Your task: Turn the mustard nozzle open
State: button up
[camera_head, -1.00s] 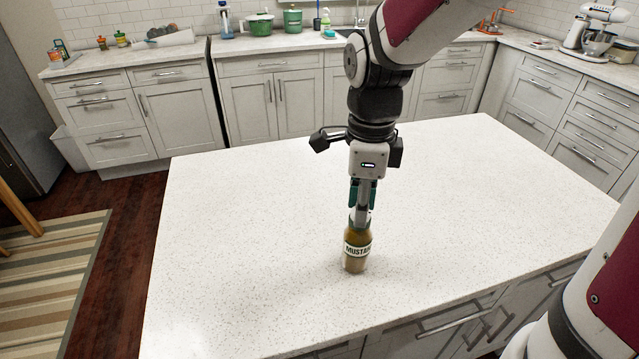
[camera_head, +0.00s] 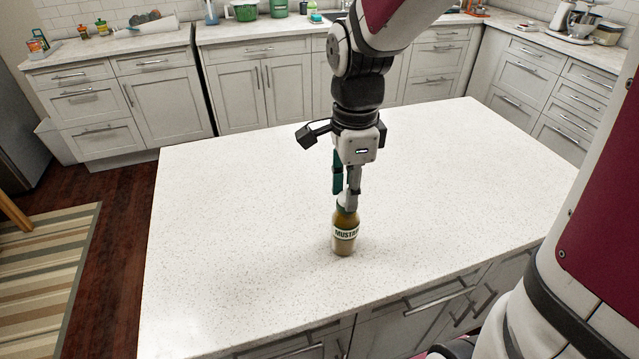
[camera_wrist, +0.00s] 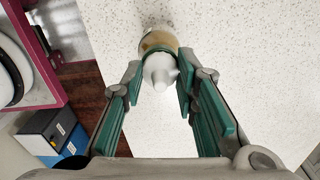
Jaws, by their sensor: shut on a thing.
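The mustard bottle (camera_head: 344,240) stands upright on the white island counter, its label facing the head camera. In the wrist view, the green-padded fingertips (camera_wrist: 160,82) sit on either side of the nozzle. The fingers partly hide the nozzle in the head view, and I cannot tell how far it is turned.
The white speckled counter (camera_head: 230,220) is otherwise clear around the bottle. Its front edge lies a little in front of the bottle, with cabinets (camera_head: 420,300) below. The back counter (camera_head: 270,30) with small kitchen items is well behind.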

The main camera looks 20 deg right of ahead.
dwell(0.4)
jog(key=shift+n+p, duration=0.4)
jog(key=shift+n, duration=0.7)
jog(key=o, duration=0.7)
jog(key=shift+r, duration=0.1)
jog(key=shift+r+p, duration=2.1)
jog(key=shift+r, duration=1.35)
